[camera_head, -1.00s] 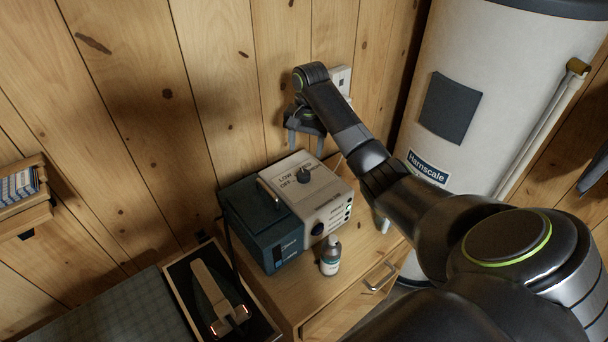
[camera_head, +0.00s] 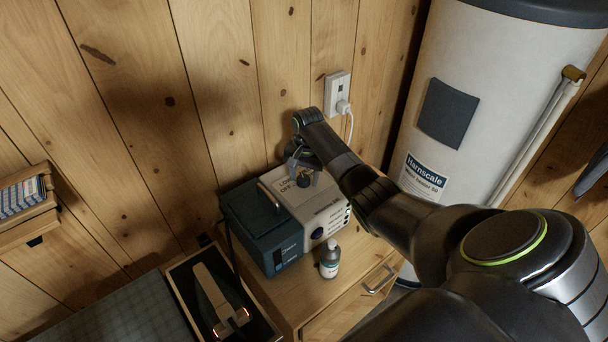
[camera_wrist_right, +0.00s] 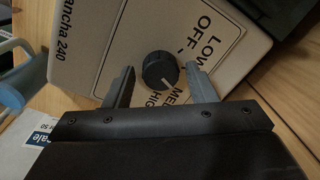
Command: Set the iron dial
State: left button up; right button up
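The dial is a round black knob (camera_wrist_right: 160,70) on the cream top of a control box (camera_wrist_right: 90,40), ringed by OFF, LOW, MED and HIGH labels. A pale mark on the knob seems to point toward MED. My right gripper (camera_wrist_right: 159,68) is open, with one finger on each side of the knob and a small gap on both sides. In the head view the gripper (camera_head: 303,167) is over the cream box (camera_head: 322,203) and partly covers the knob. My left gripper is not in view.
A dark teal unit (camera_head: 262,232) adjoins the box on the wooden cabinet (camera_head: 310,300). A small bottle (camera_head: 330,260) stands in front. A beige-handled tool (camera_head: 215,295) with orange glows lies in a dark tray. A wall outlet (camera_head: 338,95) and white tank (camera_head: 480,90) are behind.

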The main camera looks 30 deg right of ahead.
jog(key=c, duration=0.8)
jog(key=shift+r+n+p, duration=0.1)
jog(key=shift+n+p, duration=0.2)
jog(key=shift+n, duration=0.1)
jog(key=shift+r+n+p, duration=0.1)
jog(key=shift+n+p, duration=0.4)
jog(key=shift+n, duration=0.6)
jog(key=n+p, duration=0.1)
jog(key=n, duration=0.2)
jog(key=shift+w+n, duration=0.1)
jog(key=shift+n, duration=0.2)
jog(key=n, duration=0.5)
jog(key=shift+w, duration=0.1)
jog(key=n, duration=0.6)
jog(key=shift+g, duration=0.4)
jog(key=shift+n, duration=0.3)
